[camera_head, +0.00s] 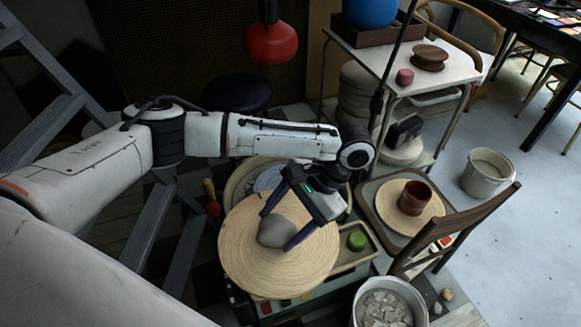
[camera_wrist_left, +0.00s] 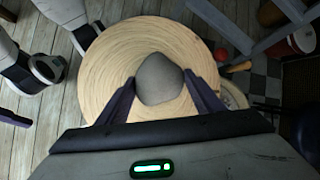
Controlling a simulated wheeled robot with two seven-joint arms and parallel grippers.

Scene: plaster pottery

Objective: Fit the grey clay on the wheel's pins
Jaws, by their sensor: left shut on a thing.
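The grey clay (camera_head: 277,231) is a smooth rounded lump above the round pale wooden wheel disc (camera_head: 250,270). It also shows in the left wrist view (camera_wrist_left: 159,80), in front of the same disc (camera_wrist_left: 105,65). My left gripper (camera_head: 277,228) is shut on the clay, with one dark finger on each side of it. In the left wrist view the fingers (camera_wrist_left: 160,88) flank the lump. I cannot tell whether the clay touches the disc. No pins show; any under the clay are hidden.
A tray with a green lump (camera_head: 357,240) lies right of the wheel. A wooden chair (camera_head: 455,220) and a reddish-brown pot (camera_head: 414,197) on a board stand further right. A bucket of grey chunks (camera_head: 384,308) stands in front. A stepladder (camera_head: 150,220) is at left.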

